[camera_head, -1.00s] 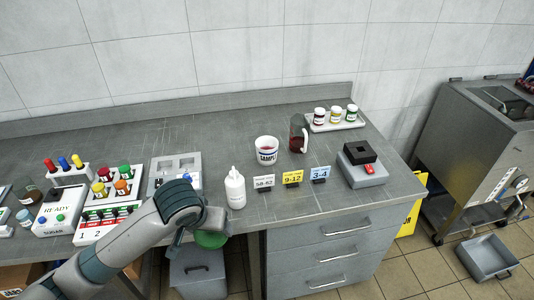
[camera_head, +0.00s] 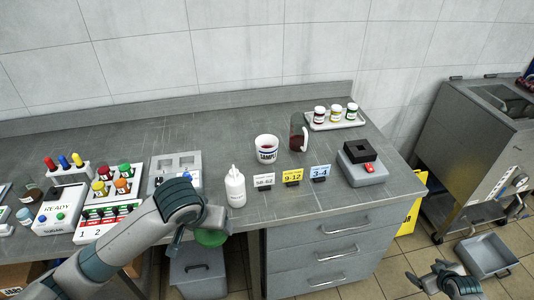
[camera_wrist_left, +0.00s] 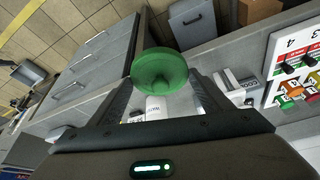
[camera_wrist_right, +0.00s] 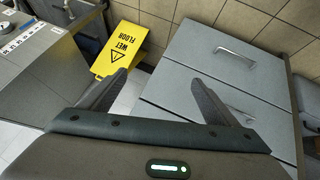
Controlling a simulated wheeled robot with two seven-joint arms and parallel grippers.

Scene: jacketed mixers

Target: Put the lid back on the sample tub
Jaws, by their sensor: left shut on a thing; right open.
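The sample tub (camera_head: 266,150) is a white open cup with a dark-lettered label and reddish contents. It stands upright on the bench, right of the white squeeze bottle (camera_head: 235,188). The lid (camera_head: 211,239) is a green round piece. It also shows between the fingers in the left wrist view (camera_wrist_left: 160,68). My left gripper (camera_wrist_left: 162,88) is shut on the lid and holds it just off the bench's front edge, apart from the tub.
Three small signs (camera_head: 292,176) stand in front of the tub, and a dark red jug (camera_head: 299,134) stands right of it. A black-topped device (camera_head: 362,163) sits farther right. A yellow wet-floor sign (camera_wrist_right: 122,48) is beyond the drawers (camera_wrist_right: 220,60).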

